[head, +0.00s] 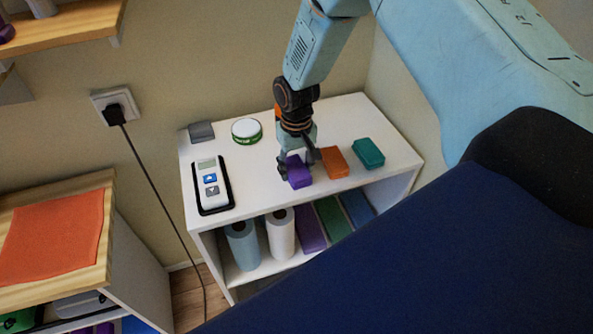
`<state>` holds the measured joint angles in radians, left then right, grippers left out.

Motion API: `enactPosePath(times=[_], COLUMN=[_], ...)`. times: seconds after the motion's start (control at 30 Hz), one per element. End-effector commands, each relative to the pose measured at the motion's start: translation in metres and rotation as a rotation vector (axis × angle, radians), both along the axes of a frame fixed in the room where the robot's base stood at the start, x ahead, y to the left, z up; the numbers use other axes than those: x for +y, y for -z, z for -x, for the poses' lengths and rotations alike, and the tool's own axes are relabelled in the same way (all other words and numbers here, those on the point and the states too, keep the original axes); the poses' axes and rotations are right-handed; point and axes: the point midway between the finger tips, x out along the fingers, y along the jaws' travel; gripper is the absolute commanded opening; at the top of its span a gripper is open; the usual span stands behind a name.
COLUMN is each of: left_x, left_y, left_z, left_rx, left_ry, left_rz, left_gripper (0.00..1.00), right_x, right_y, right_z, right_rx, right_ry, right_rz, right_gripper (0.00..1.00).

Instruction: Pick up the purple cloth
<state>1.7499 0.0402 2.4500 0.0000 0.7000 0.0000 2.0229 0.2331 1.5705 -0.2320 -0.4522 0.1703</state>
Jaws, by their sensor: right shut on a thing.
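A small purple block-like thing, likely the folded purple cloth (298,174), is at the front middle of the white shelf unit's top (255,185). My right gripper (297,165) comes down on it from above and is shut on it. I cannot tell whether it touches the shelf top or is just above it. My left gripper is not in view.
An orange block (334,162) and a teal block (368,153) lie to the right of the purple one. A remote in a black tray (213,186), a round green-and-white tin (246,130) and a grey item (201,132) are left. A dark blue padded surface (430,260) fills the lower right.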

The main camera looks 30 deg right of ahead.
Motion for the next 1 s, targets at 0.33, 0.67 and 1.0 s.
enactPosePath(times=[0.33, 0.67, 1.0], left_x=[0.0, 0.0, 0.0], left_y=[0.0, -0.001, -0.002], left_z=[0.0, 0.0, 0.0], left_rx=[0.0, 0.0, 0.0], left_ry=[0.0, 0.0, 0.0], left_rz=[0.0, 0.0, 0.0], left_gripper=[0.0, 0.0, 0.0], right_x=[-0.001, -0.001, -0.001], right_y=[0.001, -0.031, -0.09], right_z=[0.0, -0.002, -0.001], right_rx=[0.001, -0.004, -0.003], right_ry=[0.0, 0.001, 0.001], right_rz=[0.0, 0.0, 0.0], right_gripper=[0.19, 0.19, 0.19])
